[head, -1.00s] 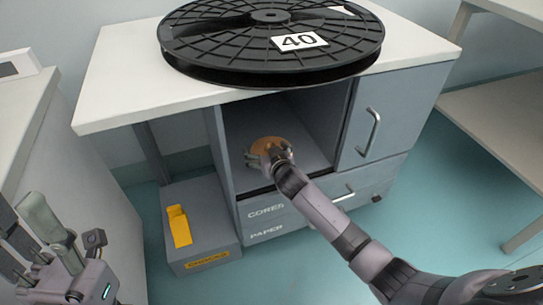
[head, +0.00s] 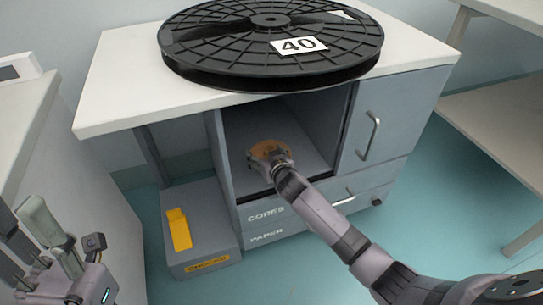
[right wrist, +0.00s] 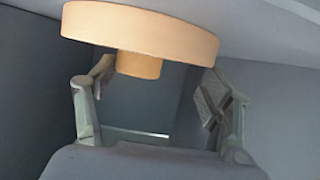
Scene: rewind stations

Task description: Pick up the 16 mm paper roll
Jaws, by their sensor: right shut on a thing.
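The paper roll is a flat tan-orange disc with a short hub. In the head view the roll (head: 264,149) is inside the open bay of the grey cabinet. My right gripper (head: 272,160) reaches into the bay and is shut on the roll, covering part of it. In the right wrist view the roll (right wrist: 140,30) spans the top of the picture, its hub (right wrist: 138,64) pointing down; the gripper's fingers (right wrist: 158,85) are on either side below the disc. No size label shows on the roll. My left gripper (head: 55,245) is at the lower left, away from the cabinet; its jaw opening is unclear.
A large black reel (head: 240,65) marked 40 lies on the white cabinet top. Drawers labelled CORES (head: 266,215) and PAPER (head: 266,236) are below the bay. A grey chocks box (head: 215,215) with a yellow block (head: 179,230) stands left. A closed door (head: 400,115) is to the right.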

